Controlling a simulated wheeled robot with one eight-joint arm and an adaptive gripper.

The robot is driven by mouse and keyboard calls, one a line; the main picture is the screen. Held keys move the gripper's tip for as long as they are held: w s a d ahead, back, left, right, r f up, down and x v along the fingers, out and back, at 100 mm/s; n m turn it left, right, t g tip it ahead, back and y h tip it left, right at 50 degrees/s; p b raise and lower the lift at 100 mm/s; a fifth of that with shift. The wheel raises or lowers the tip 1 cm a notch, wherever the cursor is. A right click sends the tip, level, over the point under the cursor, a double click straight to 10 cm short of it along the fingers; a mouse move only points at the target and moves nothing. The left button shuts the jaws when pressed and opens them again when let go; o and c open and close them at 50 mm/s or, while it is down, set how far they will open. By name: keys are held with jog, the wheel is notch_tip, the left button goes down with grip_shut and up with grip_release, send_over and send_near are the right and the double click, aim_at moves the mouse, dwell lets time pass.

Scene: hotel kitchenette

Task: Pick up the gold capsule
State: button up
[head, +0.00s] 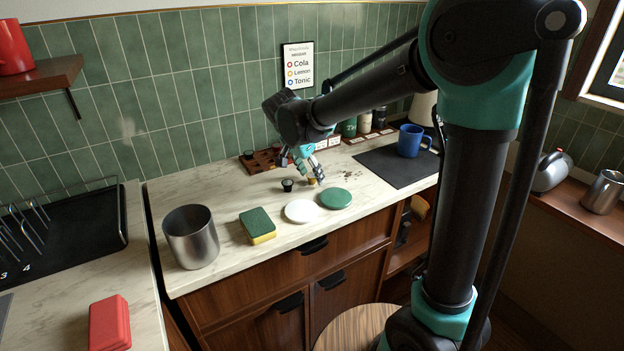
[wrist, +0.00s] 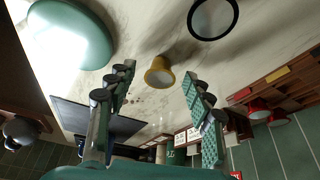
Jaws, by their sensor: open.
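The gold capsule (wrist: 160,74) stands on the marble counter in the wrist view, ahead of my fingertips and roughly midway between them. In the head view the gold capsule (head: 312,181) is a small spot just below my gripper (head: 307,168). My gripper (wrist: 158,85) is open and empty, with one finger on each side of the capsule's line. I cannot tell from these frames how far the fingertips are from it. A black capsule (head: 288,185) stands to the left of the gold one, and it shows in the wrist view (wrist: 213,15) at the top.
A wooden capsule rack (head: 262,162) is against the wall behind. A white disc (head: 301,211) and a green disc (head: 335,198) lie in front. A sponge (head: 257,226), a steel canister (head: 191,237) and a blue mug (head: 410,140) on a dark mat (head: 385,166) stand farther off.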

jog(key=c, duration=0.7)
jog(key=shift+c, duration=0.2)
jog(key=shift+r, duration=0.15)
